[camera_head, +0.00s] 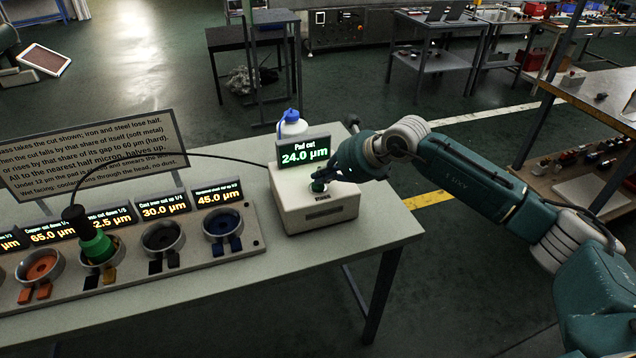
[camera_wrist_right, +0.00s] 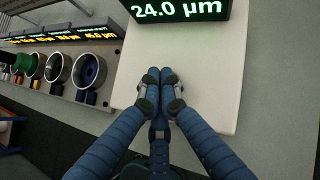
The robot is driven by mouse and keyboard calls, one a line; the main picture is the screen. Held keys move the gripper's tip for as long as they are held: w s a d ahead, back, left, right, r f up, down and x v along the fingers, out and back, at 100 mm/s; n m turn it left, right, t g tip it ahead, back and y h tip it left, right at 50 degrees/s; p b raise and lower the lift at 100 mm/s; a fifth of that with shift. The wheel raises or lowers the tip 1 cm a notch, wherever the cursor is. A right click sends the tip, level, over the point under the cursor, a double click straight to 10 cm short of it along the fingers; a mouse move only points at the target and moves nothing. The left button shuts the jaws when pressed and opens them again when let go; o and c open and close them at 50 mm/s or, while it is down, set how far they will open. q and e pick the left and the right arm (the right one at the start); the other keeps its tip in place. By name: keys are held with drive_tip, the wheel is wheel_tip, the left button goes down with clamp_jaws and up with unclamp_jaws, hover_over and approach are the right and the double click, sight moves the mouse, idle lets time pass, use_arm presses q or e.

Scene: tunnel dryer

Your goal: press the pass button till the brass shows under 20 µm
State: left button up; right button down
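A white box (camera_head: 318,216) stands on the table with a screen (camera_head: 304,153) reading "Pad cut 24.0 µm"; the wrist view also shows this screen (camera_wrist_right: 178,8). A green button (camera_head: 318,186) sits on the box top, partly covered by my right gripper (camera_head: 328,176). In the wrist view my right gripper (camera_wrist_right: 160,74) has its fingertips together, with nothing visible between them, over the box top. Whether it touches the button I cannot tell. A green tool with a black top (camera_head: 95,238) stands in a cup in the station row (camera_head: 190,259). The brass label is not legible. My left gripper is not in view.
Screens above the cups read 65.0, a partly hidden value ending 2.5, 30.0 (camera_head: 163,208) and 45.0 µm (camera_head: 218,197). A rule sign (camera_head: 95,150) stands behind them. A black cable (camera_head: 190,156) arches from the tool toward the box. A blue-capped white bottle (camera_head: 292,126) stands behind the screen.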

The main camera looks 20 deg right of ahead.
sight(322, 185)
drive_tip(key=shift+r, duration=0.65)
drive_tip(key=shift+r, duration=0.1)
drive_tip(key=shift+r+p, duration=1.55)
drive_tip(key=shift+r, duration=0.9)
